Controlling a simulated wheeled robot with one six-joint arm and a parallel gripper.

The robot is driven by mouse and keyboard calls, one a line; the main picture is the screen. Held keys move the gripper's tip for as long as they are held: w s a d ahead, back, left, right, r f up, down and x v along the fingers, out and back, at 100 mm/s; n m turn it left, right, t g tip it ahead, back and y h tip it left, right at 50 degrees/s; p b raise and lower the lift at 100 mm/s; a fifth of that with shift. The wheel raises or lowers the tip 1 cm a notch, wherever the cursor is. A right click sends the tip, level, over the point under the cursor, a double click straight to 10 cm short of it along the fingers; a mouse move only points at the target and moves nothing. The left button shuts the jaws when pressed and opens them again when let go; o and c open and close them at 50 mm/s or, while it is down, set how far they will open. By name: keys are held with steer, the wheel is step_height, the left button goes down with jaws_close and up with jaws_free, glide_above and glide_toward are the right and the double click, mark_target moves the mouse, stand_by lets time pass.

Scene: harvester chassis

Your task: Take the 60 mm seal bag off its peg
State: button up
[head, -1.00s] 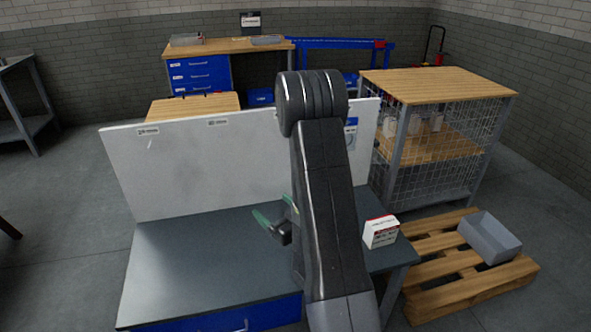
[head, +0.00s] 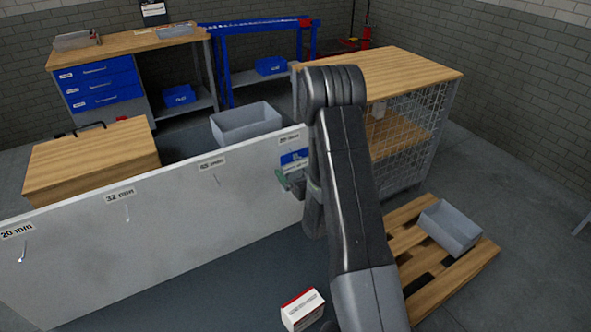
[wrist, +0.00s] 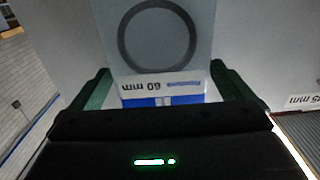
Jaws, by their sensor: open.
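The 60 mm seal bag (wrist: 160,88) shows upside down in the wrist view. It is a clear bag with a dark ring in it, a white "60 mm" label and a blue strip. In the head view the bag (head: 294,158) is at the right end of the white board (head: 165,215), partly hidden by my arm. My gripper (wrist: 160,68) is open, its green fingers on either side of the bag, with gaps visible at both sides. In the head view my gripper (head: 290,181) is right at the bag's lower part. The bag's peg is hidden.
Pegs labelled 20 mm (head: 21,254), 32 mm (head: 127,215) and 45 mm (head: 217,181) on the board look empty. A grey bin (head: 247,123) is behind the board; another (head: 449,229) sits on the pallet at right.

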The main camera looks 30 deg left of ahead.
steer(key=shift+x, duration=0.8)
steer(key=c, duration=0.7)
steer(key=shift+r, duration=0.1)
steer(key=shift+r+b, duration=0.35)
steer(key=shift+r, duration=0.25)
steer(key=b+v, duration=0.6)
steer(key=v, duration=1.2)
